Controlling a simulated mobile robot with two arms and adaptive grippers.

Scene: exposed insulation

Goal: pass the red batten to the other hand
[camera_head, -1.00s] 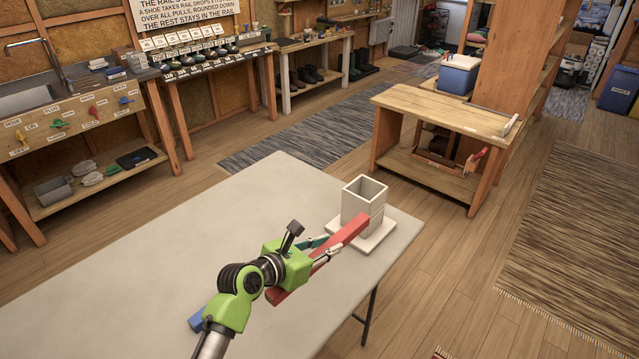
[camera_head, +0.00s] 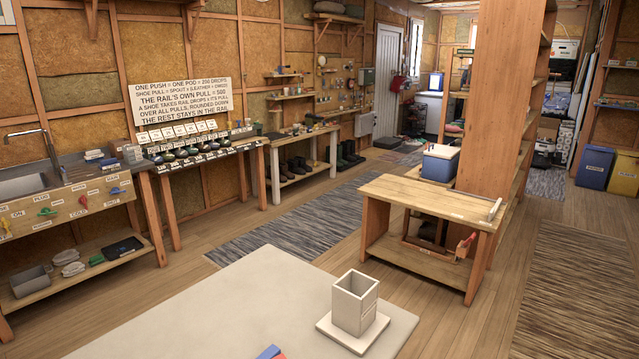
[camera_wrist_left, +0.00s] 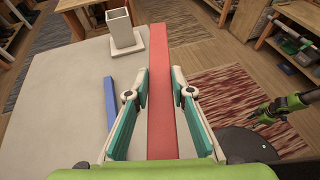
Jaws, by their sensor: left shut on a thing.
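The red batten (camera_wrist_left: 161,85) runs lengthwise up the left wrist view, between the fingers of my left gripper (camera_wrist_left: 159,95), which is shut on it. Its far end reaches up beside the white square box. Only a small red corner of it (camera_head: 281,356) shows at the bottom edge of the head view. My right gripper (camera_wrist_left: 264,116) is at the right in the left wrist view, apart from the batten. It is too small there to tell whether its jaws are open. Neither gripper shows in the head view now.
A blue batten (camera_wrist_left: 110,102) lies on the pale table (camera_wrist_left: 60,90), left of the red one. An open white box on a square base (camera_head: 354,303) stands near the table's far right corner. A wooden bench (camera_head: 430,196) stands beyond, with bare floor between.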

